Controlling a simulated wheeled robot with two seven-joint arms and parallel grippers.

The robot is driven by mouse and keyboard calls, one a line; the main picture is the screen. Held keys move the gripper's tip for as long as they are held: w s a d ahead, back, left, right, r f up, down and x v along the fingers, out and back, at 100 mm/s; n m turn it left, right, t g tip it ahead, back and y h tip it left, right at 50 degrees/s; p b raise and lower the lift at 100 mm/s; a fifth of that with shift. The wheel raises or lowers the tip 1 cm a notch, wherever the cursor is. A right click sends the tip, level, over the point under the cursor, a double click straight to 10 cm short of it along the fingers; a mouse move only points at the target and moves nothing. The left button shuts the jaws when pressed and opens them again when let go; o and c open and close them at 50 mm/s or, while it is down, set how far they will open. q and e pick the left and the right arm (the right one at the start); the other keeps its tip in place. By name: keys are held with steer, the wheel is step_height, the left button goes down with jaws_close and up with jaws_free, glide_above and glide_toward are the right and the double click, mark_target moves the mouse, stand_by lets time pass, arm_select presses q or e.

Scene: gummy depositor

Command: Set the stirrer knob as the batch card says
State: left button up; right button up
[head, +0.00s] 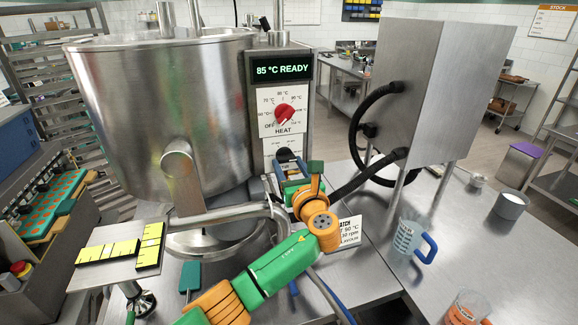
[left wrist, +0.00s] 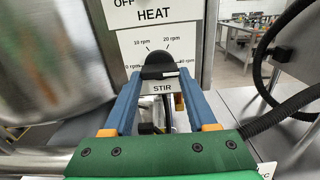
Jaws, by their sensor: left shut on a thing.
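The black stirrer knob (left wrist: 158,62) sits above the STIR label, with 10, 20 and 40 rpm marks readable around it. It also shows in the head view (head: 284,155), under the heat dial. My left gripper (left wrist: 158,82) is shut on the knob, a blue finger on each side. In the head view my left gripper (head: 285,165) is partly hidden by its own wrist. I cannot tell which mark the knob points to. The batch card (head: 350,231) stands behind my arm. It reads 90 °C, and its rpm line is partly covered. My right gripper is not in view.
The red heat knob (head: 285,113) is above, below a display (head: 282,69) reading 85 °C READY. The steel kettle (head: 165,110) is left. A black hose (head: 365,120) runs to a steel box (head: 410,90). A jug (head: 408,237) with a blue handle stands right.

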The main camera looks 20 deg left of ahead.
arm_select(q)
steer(key=o, duration=1.4)
steer(key=shift+f, duration=0.1)
steer(key=shift+c, duration=0.2)
steer(key=shift+s+d, duration=0.1)
steer(key=shift+d, duration=0.05)
steer(key=b+v, duration=0.2)
steer(key=v, duration=0.5)
